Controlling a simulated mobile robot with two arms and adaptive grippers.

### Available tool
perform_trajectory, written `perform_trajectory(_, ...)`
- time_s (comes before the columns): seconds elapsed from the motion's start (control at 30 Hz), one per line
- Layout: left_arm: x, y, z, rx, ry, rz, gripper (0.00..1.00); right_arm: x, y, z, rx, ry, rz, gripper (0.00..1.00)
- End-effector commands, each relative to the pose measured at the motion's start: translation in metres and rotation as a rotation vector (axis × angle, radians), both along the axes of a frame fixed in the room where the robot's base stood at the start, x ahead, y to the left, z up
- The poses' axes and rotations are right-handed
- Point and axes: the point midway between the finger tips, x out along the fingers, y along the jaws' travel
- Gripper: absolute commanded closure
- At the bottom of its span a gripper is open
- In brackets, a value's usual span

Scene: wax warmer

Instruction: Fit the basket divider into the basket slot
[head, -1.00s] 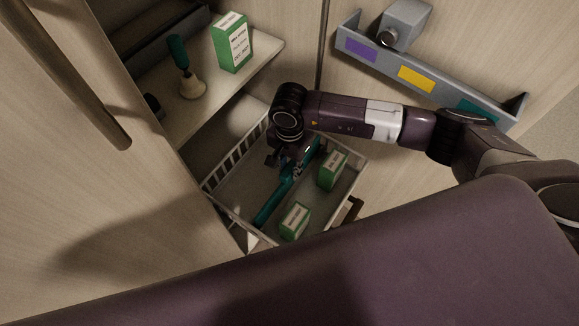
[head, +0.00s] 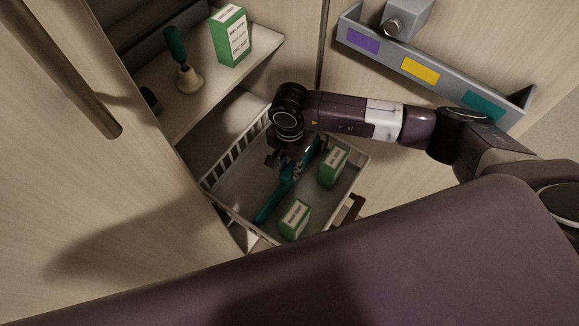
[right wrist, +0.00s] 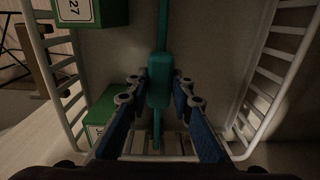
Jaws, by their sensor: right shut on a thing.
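The teal basket divider (head: 267,210) lies lengthwise inside the white wire basket (head: 222,206), running from the near-left side towards the far right. In the right wrist view, the divider (right wrist: 160,80) runs up the middle, with a thicker block between my fingers. My right gripper (head: 290,172) reaches down into the basket and is shut on the divider; its fingers (right wrist: 159,92) flank that block. The slot cannot be made out, so I cannot tell whether the divider is seated in it. My left gripper is not in view.
Two green boxes stand in the basket right of the divider, one farther back (head: 333,167) and one nearer (head: 295,218). A shelf (head: 190,108) at upper left holds a green box (head: 231,36) and a teal-handled bell-shaped item (head: 187,78). A grey door rack (head: 440,83) is at upper right.

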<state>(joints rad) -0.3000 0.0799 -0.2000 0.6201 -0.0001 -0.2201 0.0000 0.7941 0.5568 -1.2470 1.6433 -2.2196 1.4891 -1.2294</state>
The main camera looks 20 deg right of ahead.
Motion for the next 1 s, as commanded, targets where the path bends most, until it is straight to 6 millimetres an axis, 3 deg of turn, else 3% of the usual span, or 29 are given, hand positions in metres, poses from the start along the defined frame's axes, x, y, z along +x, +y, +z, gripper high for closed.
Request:
perform_trajectory(0.43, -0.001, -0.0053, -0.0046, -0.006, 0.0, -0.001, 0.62, 0.0004, 0.0, -0.0045, 0.001, -0.001, 0.0, 1.0)
perform_trajectory(0.47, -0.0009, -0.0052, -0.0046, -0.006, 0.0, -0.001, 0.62, 0.0004, 0.0, -0.0045, 0.001, -0.001, 0.0, 0.76)
perform_trajectory(0.6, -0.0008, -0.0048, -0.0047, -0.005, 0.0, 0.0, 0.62, 0.0003, 0.0001, -0.0046, 0.001, -0.001, 0.0, 0.6)
perform_trajectory(1.0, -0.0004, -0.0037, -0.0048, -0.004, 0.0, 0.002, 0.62, 0.0, 0.0, -0.005, 0.0, 0.0, 0.0, 0.59)
